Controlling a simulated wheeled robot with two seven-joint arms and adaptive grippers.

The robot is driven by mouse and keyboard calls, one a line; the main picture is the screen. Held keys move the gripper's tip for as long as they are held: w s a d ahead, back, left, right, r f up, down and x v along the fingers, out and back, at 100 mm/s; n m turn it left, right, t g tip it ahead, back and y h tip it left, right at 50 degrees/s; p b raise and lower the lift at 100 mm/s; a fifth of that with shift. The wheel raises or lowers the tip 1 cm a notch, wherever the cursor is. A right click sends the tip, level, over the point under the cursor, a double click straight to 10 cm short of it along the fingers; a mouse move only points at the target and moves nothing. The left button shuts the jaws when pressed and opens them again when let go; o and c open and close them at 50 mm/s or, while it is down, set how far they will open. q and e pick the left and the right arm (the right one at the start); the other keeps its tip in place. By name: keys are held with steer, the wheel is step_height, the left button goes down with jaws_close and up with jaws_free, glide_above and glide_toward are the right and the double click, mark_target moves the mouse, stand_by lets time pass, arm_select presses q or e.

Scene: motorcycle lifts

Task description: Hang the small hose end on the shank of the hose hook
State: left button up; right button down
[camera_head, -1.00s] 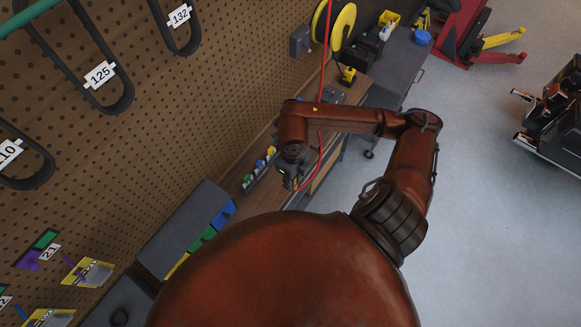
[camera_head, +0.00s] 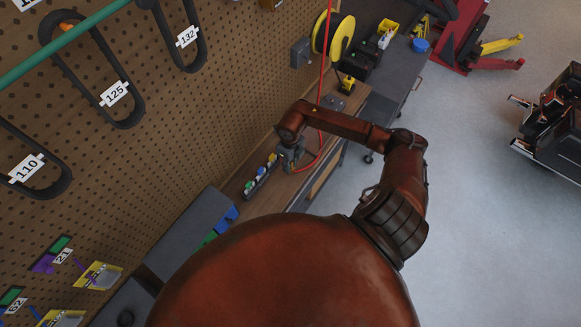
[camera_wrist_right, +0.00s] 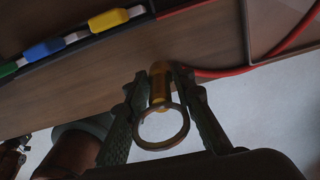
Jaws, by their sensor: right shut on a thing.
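My right gripper (camera_head: 288,158) hangs over the wooden bench in the head view, near the pegboard. In the right wrist view its two fingers (camera_wrist_right: 158,80) are closed on the hose end, a brass fitting (camera_wrist_right: 159,88) with a ring (camera_wrist_right: 162,128) at its near end. A red hose (camera_wrist_right: 222,71) runs from the fitting to the right; in the head view the red hose (camera_head: 322,135) loops up past the gripper. I cannot make out the hose hook in either view. My left gripper is not in view.
The bench (camera_head: 268,190) carries a rail of coloured pieces (camera_head: 262,174), near the gripper. A yellow reel (camera_head: 336,36) stands farther along. The pegboard (camera_head: 180,120) with hanging belts (camera_head: 124,112) borders the left. Clear floor (camera_head: 470,220) lies at right.

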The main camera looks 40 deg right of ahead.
mark_target(291, 169)
steer(key=shift+f+p, duration=0.4)
steer(key=shift+f, duration=0.25)
steer(key=shift+w+f+p, duration=0.1)
steer(key=shift+f+p, duration=0.25)
steer(key=shift+f, duration=0.3)
steer(key=shift+f, duration=0.1)
steer(key=shift+f+b, duration=0.4)
steer(key=shift+b, duration=0.15)
steer(key=c, duration=1.6)
jaws_free()
steer(key=shift+r, duration=0.1)
